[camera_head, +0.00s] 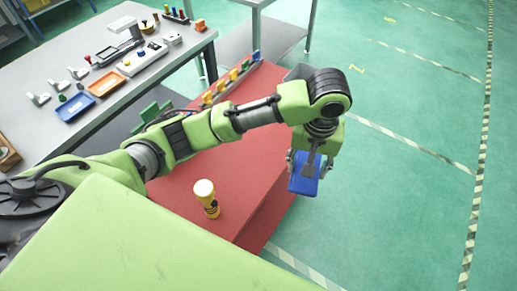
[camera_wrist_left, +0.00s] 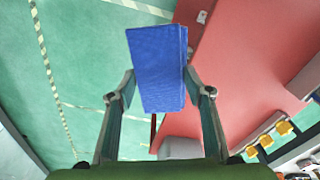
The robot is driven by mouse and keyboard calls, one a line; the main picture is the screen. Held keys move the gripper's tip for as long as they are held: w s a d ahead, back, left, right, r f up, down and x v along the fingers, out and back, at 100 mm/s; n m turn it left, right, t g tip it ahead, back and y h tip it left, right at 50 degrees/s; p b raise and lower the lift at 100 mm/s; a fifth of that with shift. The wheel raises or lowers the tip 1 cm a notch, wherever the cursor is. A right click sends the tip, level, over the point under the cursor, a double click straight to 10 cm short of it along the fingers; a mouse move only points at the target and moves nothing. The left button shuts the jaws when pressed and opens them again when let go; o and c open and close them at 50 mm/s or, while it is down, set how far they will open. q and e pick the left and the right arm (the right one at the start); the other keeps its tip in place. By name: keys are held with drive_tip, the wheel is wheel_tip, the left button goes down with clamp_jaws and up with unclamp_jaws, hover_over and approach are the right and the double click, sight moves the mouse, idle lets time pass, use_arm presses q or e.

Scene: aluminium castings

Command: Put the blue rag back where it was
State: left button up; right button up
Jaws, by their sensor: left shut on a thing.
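My left gripper (camera_head: 305,168) is shut on the blue rag (camera_head: 302,185), a folded block-like cloth. It holds the rag at the right edge of the red bench (camera_head: 165,175), with green floor behind. In the left wrist view the rag (camera_wrist_left: 157,70) sits between the two fingertips of my left gripper (camera_wrist_left: 160,82). There it overlaps green floor on the left and the red top (camera_wrist_left: 235,75) on the right. I cannot tell its exact height. My right gripper is not in view.
A grey box (camera_head: 299,72) is partly behind my arm. A grey table (camera_head: 60,85) holds trays and parts. Open floor lies right.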

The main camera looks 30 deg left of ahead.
use_arm(q)
drive_tip(key=a, duration=0.1)
drive_tip(key=a+r, duration=0.2)
drive_tip(key=shift+w+a+g, duration=0.1)
drive_tip(key=shift+w+g, duration=0.2)
drive_tip(key=shift+w, duration=0.05)
drive_tip(key=a, duration=0.2)
drive_tip(key=p, duration=0.3)
hover_over(253, 163)
drive_tip(key=d, duration=0.1)
wheel_tip(253, 163, down, 8)
drive_tip(key=shift+s+d+r, duration=0.1)
drive_tip(key=shift+a+f, duration=0.35)
drive_tip(key=shift+f, duration=0.2)
drive_tip(key=f, duration=0.1)
drive_tip(key=f+p, duration=0.1)
drive_tip(key=f, duration=0.1)
drive_tip(key=shift+a, duration=0.3)
drive_tip(key=shift+f, duration=0.3)
drive_tip(key=o, duration=1)
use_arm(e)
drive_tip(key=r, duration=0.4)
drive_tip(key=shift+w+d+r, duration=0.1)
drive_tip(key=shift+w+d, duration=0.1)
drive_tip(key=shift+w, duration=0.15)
